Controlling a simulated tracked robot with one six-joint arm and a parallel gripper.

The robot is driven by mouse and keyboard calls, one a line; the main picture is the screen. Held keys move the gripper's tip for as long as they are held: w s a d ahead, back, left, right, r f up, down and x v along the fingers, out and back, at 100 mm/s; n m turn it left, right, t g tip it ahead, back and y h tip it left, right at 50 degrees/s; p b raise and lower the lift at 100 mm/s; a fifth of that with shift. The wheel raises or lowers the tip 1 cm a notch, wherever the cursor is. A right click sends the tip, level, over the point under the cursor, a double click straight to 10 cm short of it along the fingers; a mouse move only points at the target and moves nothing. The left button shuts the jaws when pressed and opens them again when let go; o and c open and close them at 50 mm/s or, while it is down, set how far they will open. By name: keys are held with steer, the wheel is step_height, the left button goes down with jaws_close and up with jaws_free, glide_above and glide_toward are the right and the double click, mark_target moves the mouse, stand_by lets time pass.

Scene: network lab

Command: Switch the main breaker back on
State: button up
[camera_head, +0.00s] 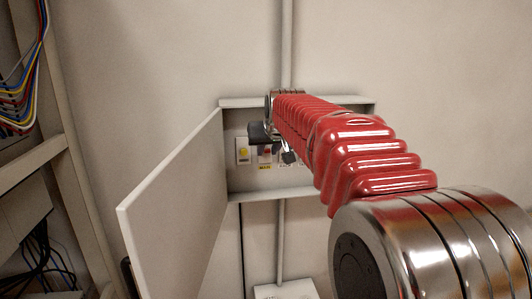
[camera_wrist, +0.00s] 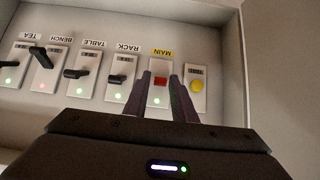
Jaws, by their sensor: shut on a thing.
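The main breaker (camera_wrist: 161,64) sits in a wall panel, with a yellow MAIN label that reads upside down in the wrist view. Its red lever (camera_wrist: 160,81) is between the two dark fingers of my gripper (camera_wrist: 161,77), which is shut on it. A small greenish light shows low on its plate. In the head view the breaker's red part (camera_head: 265,151) and yellow label show below my dark gripper. The fingertips' exact contact and the lever's exact position are hard to tell.
A yellow button (camera_wrist: 197,86) is right beside the main breaker. Breakers labelled RACK (camera_wrist: 120,78), TABLE (camera_wrist: 86,72), BENCH (camera_wrist: 50,67) and TEA with black levers line the other side. The cabinet door (camera_head: 178,210) stands open at left. A rack with cables (camera_head: 22,80) is farther left.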

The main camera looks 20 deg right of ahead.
steer(key=shift+w+r+g, duration=0.3)
steer(key=shift+r+g, duration=0.15)
steer(key=shift+g, duration=0.45)
steer(key=shift+y, duration=0.3)
steer(key=o, duration=0.8)
steer(key=shift+s, duration=0.1)
steer(key=v, duration=1.3)
steer(key=shift+a+r, duration=0.1)
steer(key=shift+r, duration=0.25)
